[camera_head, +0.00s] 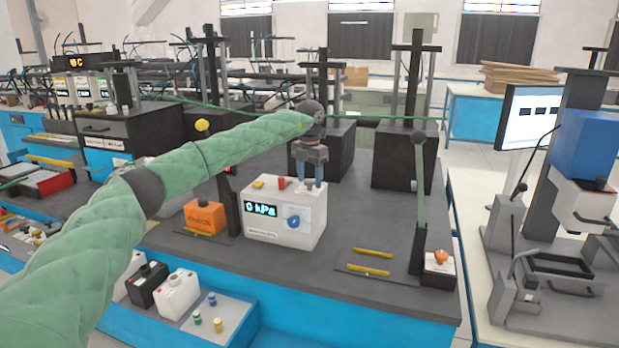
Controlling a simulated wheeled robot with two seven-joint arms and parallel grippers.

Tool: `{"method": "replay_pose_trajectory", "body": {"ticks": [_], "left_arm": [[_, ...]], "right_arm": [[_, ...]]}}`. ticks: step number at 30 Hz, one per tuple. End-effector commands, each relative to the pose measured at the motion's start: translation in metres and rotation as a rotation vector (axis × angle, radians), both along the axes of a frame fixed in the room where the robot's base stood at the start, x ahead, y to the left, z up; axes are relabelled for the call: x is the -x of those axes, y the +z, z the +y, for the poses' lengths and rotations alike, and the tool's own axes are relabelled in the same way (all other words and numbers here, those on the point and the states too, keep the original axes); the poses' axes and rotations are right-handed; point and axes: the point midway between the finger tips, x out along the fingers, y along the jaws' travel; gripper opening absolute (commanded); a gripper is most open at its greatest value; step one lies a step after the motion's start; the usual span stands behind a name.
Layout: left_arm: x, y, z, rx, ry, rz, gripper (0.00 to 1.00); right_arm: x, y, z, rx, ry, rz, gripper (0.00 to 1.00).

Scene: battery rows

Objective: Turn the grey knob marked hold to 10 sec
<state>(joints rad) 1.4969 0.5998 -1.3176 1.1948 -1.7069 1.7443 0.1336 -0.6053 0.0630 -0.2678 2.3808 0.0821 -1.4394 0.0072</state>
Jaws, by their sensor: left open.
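A white instrument box (270,234) stands on the grey bench, with a lit display reading 0 kPa (261,208) on its front. A blue round dial (292,219) is on the front, right of the display. A yellow part (258,184) and a red part (281,183) sit on top. My left gripper (312,187) points down at the right part of the box's top, its fingers slightly apart and open. I cannot tell if the fingertips touch anything. I cannot make out a grey knob marked hold; the gripper covers part of the box's top. My right gripper is not in view.
An orange box (204,218) stands left of the instrument. Dark press stands are behind. The bench in front of the instrument is mostly clear.

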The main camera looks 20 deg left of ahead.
Motion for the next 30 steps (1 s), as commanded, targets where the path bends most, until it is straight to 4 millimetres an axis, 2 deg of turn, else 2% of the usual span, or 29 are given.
{"method": "replay_pose_trajectory", "body": {"ticks": [5,18,30], "left_arm": [[-0.001,0.011,0.000,0.000,0.000,-0.003,0.56],[-0.001,0.071,0.000,0.000,-0.001,-0.001,0.56],[-0.001,0.077,0.000,0.002,-0.005,-0.002,0.56]], "right_arm": [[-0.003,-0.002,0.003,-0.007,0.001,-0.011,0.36],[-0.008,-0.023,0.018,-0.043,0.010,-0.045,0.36],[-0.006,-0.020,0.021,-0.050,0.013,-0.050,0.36]]}}
